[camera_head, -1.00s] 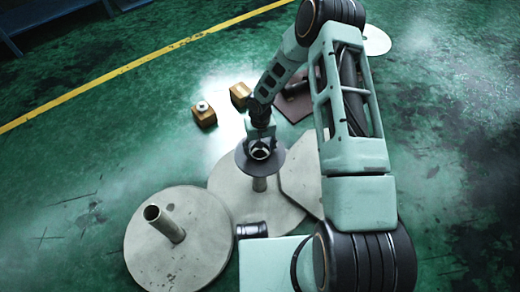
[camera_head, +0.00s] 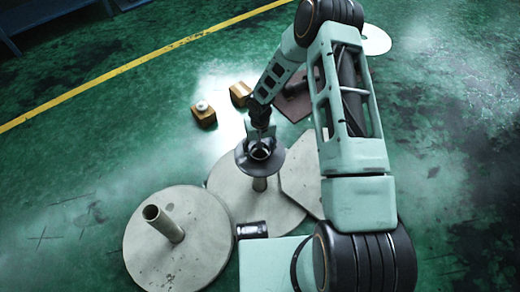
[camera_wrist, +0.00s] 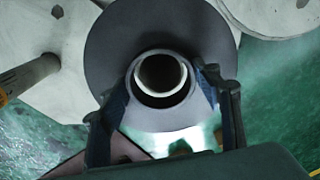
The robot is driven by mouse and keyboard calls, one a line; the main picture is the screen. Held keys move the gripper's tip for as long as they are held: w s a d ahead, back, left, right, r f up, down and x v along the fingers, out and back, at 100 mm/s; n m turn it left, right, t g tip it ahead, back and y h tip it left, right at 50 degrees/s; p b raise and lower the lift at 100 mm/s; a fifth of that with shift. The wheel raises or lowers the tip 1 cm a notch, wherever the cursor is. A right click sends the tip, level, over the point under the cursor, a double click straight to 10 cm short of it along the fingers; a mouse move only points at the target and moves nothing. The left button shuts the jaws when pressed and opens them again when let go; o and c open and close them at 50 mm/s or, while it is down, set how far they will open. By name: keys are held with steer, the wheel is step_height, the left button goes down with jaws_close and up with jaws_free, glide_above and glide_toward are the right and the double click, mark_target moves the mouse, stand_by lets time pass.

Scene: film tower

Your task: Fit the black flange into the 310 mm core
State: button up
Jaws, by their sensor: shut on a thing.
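My gripper (camera_head: 262,138) is shut on the black flange (camera_head: 272,166) by its raised collar. The flange is a dark, wide disc with a round central hole, held above a pale upright core (camera_head: 260,184) on a round plate. In the wrist view, the fingers (camera_wrist: 165,88) grip both sides of the collar, and the flange (camera_wrist: 112,45) spreads beyond it. A pale rim shows through the hole, roughly centred. The flange hides the top of the core, so I cannot tell whether they touch. I cannot read which core is 310 mm.
Another pale tube (camera_head: 165,222) stands on a round plate (camera_head: 150,255) at left. A dark cylinder (camera_head: 251,230) lies near the front. Two small brown blocks (camera_head: 204,117) (camera_head: 240,94) and a dark brown plate (camera_head: 292,107) are behind.

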steer(key=shift+f+b, duration=1.75)
steer(key=shift+f, duration=0.35)
steer(key=o, duration=1.4)
steer(key=shift+c, duration=0.2)
step_height(320, 180, up, 12)
